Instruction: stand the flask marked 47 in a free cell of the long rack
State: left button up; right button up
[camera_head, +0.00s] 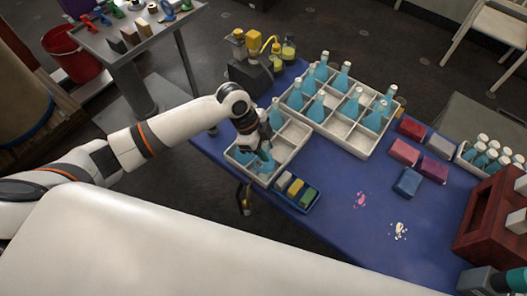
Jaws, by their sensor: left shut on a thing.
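My left gripper (257,146) is over the small white rack (291,151) and is shut on a blue flask (265,163). The flask's lower part shows below the fingers, in or just above a cell; I cannot tell which. Its number cannot be read. Another blue flask (276,116) stands at the back of this rack. The larger, longer white rack (347,147) lies behind and to the right. It holds several blue flasks, and some of its cells, such as one near its front middle (340,125), look empty.
A blue tray (310,201) with coloured blocks sits before the small rack. Red, pink, grey and blue boxes (407,182) lie right of the long rack. A bottle crate (465,154) and a red-brown wooden holder (480,233) stand farther right. The blue table's front middle (340,225) is mostly clear.

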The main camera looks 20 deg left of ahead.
pick_arm(q)
jog(key=shift+f, duration=1.85)
jog(key=o, duration=0.8)
jog(key=shift+a, duration=0.1)
jog(key=v, duration=1.2)
jog(key=shift+b, duration=0.35)
jog(key=shift+r, duration=0.15)
